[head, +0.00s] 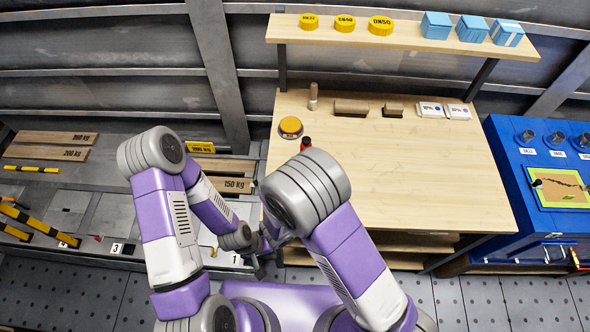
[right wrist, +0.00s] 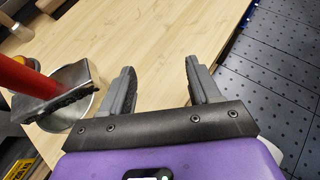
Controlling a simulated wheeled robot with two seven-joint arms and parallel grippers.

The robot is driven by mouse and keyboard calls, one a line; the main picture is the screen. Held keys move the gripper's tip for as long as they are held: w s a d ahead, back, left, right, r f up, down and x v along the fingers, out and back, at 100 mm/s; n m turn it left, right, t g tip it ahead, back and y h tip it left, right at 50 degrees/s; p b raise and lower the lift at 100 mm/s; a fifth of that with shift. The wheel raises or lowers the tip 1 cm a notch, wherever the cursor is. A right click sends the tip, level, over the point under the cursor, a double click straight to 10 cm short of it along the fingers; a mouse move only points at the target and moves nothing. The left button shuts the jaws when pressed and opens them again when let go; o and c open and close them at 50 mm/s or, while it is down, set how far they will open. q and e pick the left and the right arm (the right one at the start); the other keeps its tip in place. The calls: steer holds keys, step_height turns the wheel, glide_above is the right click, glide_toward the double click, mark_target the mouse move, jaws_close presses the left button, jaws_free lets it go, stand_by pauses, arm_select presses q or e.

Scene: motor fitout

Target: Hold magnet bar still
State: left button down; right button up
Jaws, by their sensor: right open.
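A red rod (right wrist: 22,76) shows at the left of the right wrist view, with a flat grey metal piece (right wrist: 58,92) at its end, probably the magnet bar. It lies over a round metal cup (right wrist: 82,78), and I cannot tell whether they touch. A small red and black end (head: 306,143) shows in the head view above my right arm, perhaps the same bar. My right gripper (right wrist: 163,86) is open and empty, to the right of the bar; my arm hides it in the head view. My left gripper (head: 262,246) is low in the head view, its jaws partly hidden.
A wooden workbench (head: 420,180) has wide clear space. A blue cabinet (head: 515,190) stands right, grey trays (head: 110,215) left.

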mark_target(306, 142)
steer(key=w+a+r+n+t+y, duration=0.3)
steer(key=w+a+r+n+t, duration=0.2)
steer(key=a+r+t, duration=0.5)
steer(key=w+d+g, duration=0.1)
steer(key=w+d, duration=0.1)
steer(key=w, duration=0.5)
steer(key=shift+r+b, duration=0.35)
steer(key=shift+b, duration=0.05)
steer(key=shift+s, duration=0.1)
steer(key=c, duration=1.1)
steer(key=shift+c, duration=0.2)
stand_by(0.8)
